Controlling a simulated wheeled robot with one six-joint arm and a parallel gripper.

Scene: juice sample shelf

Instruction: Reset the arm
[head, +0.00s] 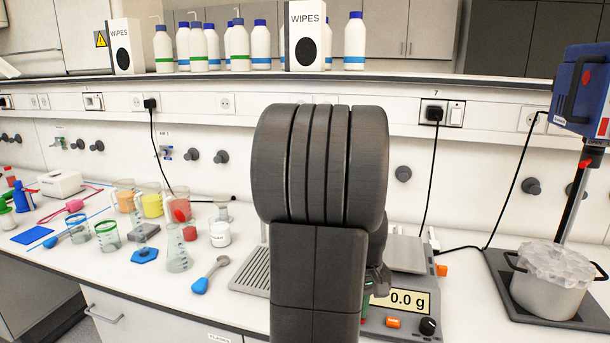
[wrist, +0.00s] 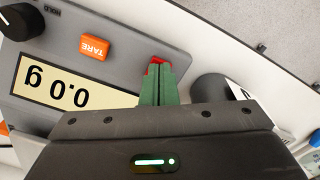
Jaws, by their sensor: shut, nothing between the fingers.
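My gripper shows in the wrist view (wrist: 157,68), with its two green fingers together and nothing between them. It is over the edge of the balance (wrist: 115,22), near the orange TARE button (wrist: 96,47) and the display (wrist: 60,85) reading 0.0 g. In the head view my arm stands upright in the middle and hides much of the balance (head: 375,325); the gripper itself is mostly hidden behind it. The balance display (head: 405,302) also reads 0.0 g there.
On the right, a covered metal pot (head: 553,282) sits below a blue stirrer (head: 583,92). Bottles and wipes boxes line the shelf above.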

